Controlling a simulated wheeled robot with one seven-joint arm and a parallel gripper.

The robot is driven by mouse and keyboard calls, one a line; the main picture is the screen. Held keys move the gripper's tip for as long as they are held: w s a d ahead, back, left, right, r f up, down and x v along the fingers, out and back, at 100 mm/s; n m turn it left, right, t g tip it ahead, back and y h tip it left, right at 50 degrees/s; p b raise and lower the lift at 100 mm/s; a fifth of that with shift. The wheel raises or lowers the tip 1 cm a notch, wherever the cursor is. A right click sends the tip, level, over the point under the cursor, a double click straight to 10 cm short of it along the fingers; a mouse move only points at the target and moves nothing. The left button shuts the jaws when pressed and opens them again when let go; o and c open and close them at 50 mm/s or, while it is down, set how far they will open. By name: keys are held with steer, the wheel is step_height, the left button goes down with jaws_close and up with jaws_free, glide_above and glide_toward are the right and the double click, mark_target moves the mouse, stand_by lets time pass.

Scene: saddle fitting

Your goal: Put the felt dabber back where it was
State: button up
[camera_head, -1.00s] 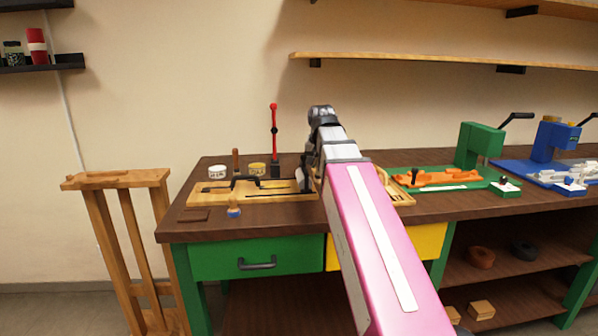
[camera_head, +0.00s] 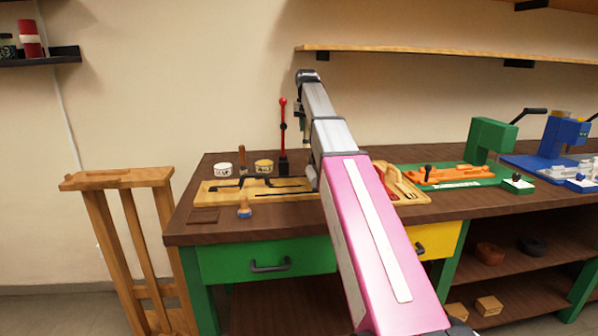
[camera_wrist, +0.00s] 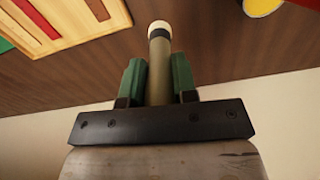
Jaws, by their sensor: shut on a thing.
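The felt dabber (camera_wrist: 160,68) is an olive-grey rod with a pale, rounded tip. In the wrist view it stands between the two green fingers of my gripper (camera_wrist: 157,82), which is shut on it. The pale tip points away from my palm, with the brown bench top behind it. Whether the tip touches anything cannot be told. In the head view my arm reaches over the bench, and the dabber cannot be made out there.
A green press (camera_head: 490,142) stands right. Bare bench shows at the front.

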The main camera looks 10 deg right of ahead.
steer(key=shift+w+a+r, duration=0.1)
steer(key=shift+w+r, duration=0.1)
steer(key=shift+w, duration=0.3)
steer(key=shift+f, duration=0.15)
step_height(320, 180, down, 10)
steer(key=shift+a+r, duration=0.1)
steer(key=shift+r, duration=0.1)
steer(key=shift+f, duration=0.1)
steer(key=o, duration=0.9)
